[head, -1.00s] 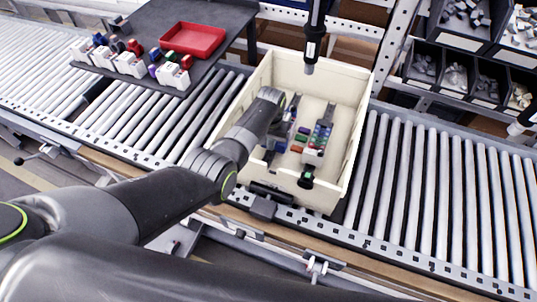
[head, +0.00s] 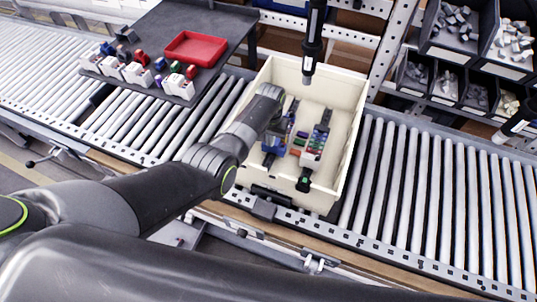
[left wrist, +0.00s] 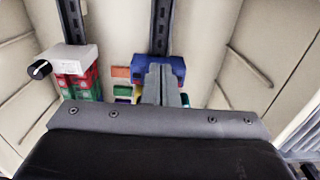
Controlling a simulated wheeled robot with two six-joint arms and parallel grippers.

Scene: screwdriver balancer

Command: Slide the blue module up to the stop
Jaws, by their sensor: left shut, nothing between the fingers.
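The blue module (left wrist: 147,66) sits on a dark slotted rail (left wrist: 161,25) in the left wrist view. In the head view the blue module (head: 269,149) is at the near end of the left rail, partly hidden by my left arm. My left gripper (left wrist: 163,72) is shut and empty. Its fingertips overlap the blue module's front in the left wrist view; I cannot tell whether they touch it. I cannot make out the stop clearly.
A cream bin (head: 350,120) on the roller conveyor (head: 440,190) holds both rails. The second rail (left wrist: 72,22) carries a white module and red and green ones. Small coloured blocks lie between the rails. A black tool (head: 312,45) hangs over the bin. A red tray (head: 196,47) stands at back left.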

